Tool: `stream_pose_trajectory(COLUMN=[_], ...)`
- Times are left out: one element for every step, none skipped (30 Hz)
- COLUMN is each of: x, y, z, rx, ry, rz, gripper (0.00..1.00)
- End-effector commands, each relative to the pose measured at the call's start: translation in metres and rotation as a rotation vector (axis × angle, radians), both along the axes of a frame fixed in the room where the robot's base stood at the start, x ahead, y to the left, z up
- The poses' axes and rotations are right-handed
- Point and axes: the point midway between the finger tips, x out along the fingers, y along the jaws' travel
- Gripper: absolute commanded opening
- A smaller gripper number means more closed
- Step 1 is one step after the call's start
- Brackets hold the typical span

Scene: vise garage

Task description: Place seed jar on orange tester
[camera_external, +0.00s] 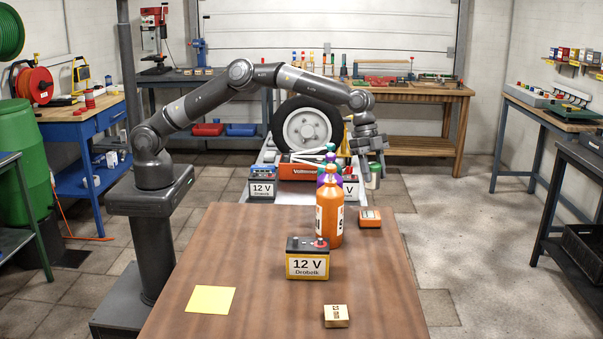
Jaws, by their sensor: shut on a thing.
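A small jar (375,178) with a green lid and pale body, which I take as the seed jar, is between the fingers of my gripper (371,171). My gripper points down and is shut on the jar. It holds the jar beyond the far right part of the brown table, as seen in this view. The orange tester (370,217) is a small orange box with a pale face. It lies flat on the table near its far right edge, below and nearer than the jar. The jar and the tester are apart, and the tester's visible top is bare.
A tall orange bottle (329,218) stands left of the tester, with purple and green tops behind it. A 12 V battery (307,258), a yellow sheet (211,300) and a small tan box (336,316) are nearer. An orange-fronted unit and more batteries stand beyond.

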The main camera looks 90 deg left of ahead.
Motion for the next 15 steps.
stream_pose_trajectory(x=[0.000, 0.000, 0.000, 0.000, 0.000, 0.000, 0.000, 0.000, 0.000, 0.000, 0.000, 0.000, 0.000, -0.001, 0.000], y=[0.000, 0.001, 0.001, 0.001, 0.001, 0.001, 0.001, 0.000, 0.000, 0.000, 0.001, 0.001, 0.000, 0.000, 0.000], z=[-0.010, -0.015, -0.023, -0.028, -0.032, -0.036, -0.038, -0.040, -0.044, -0.047, -0.052, -0.059, -0.064, -0.069, -0.076], rx=[0.000, 0.001, 0.001, 0.000, 0.000, 0.000, -0.001, 0.000, 0.000, 0.000, 0.000, 0.000, 0.000, 0.000, 0.000], ry=[0.003, 0.003, 0.004, 0.003, 0.003, 0.002, 0.001, 0.000, 0.000, 0.002, 0.003, 0.003, 0.003, 0.003, 0.003], rz=[0.000, -0.001, 0.000, 0.000, 0.000, 0.001, 0.001, 0.001, 0.001, 0.001, 0.000, 0.000, 0.000, 0.000, 0.000], gripper=[0.18, 0.18, 0.18, 0.18, 0.18, 0.18, 0.18, 0.18, 0.18, 0.18, 0.18, 0.18, 0.18, 0.18, 0.18])
